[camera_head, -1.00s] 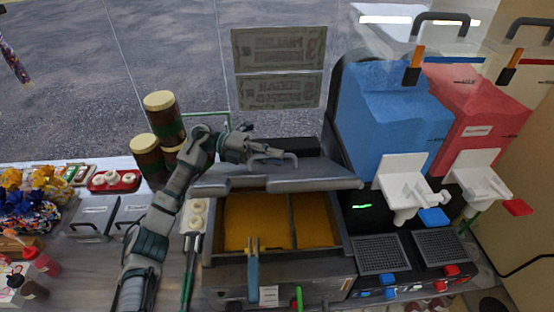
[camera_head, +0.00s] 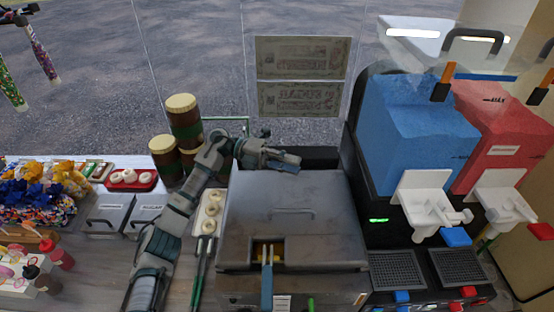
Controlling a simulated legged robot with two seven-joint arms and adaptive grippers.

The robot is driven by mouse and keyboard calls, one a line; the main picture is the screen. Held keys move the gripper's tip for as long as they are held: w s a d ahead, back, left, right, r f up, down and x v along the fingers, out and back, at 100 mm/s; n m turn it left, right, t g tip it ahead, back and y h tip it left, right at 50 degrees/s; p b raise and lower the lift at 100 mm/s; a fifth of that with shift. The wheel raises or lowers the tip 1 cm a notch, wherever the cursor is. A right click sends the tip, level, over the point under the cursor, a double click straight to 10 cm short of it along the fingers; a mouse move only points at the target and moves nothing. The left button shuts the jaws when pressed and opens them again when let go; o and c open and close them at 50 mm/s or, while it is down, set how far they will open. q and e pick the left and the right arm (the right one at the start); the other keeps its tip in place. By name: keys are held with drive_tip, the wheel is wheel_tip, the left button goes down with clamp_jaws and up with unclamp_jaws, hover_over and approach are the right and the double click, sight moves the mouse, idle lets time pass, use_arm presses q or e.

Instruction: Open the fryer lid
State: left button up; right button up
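The grey fryer lid (camera_head: 325,190) lies down over the fryer (camera_head: 340,285) at the centre, with its bar handle (camera_head: 292,212) on top. Only a little yellow oil (camera_head: 268,253) shows through the notch at the lid's front edge, where the blue basket handle (camera_head: 267,285) sticks out. My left gripper (camera_head: 282,147) is over the lid's rear left edge, behind the bar handle and apart from it. Its fingers look spread, with nothing between them. Whether a finger touches the lid I cannot tell. My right gripper is not in view.
Blue (camera_head: 415,130) and red (camera_head: 505,140) slush machines stand close on the right. Brown-and-green jars (camera_head: 185,118) stand behind my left arm. A doughnut tray (camera_head: 208,215) and tongs (camera_head: 198,270) lie left of the fryer. A glass pane is behind.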

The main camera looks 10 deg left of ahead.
use_arm(q)
drive_tip(key=v, duration=1.2)
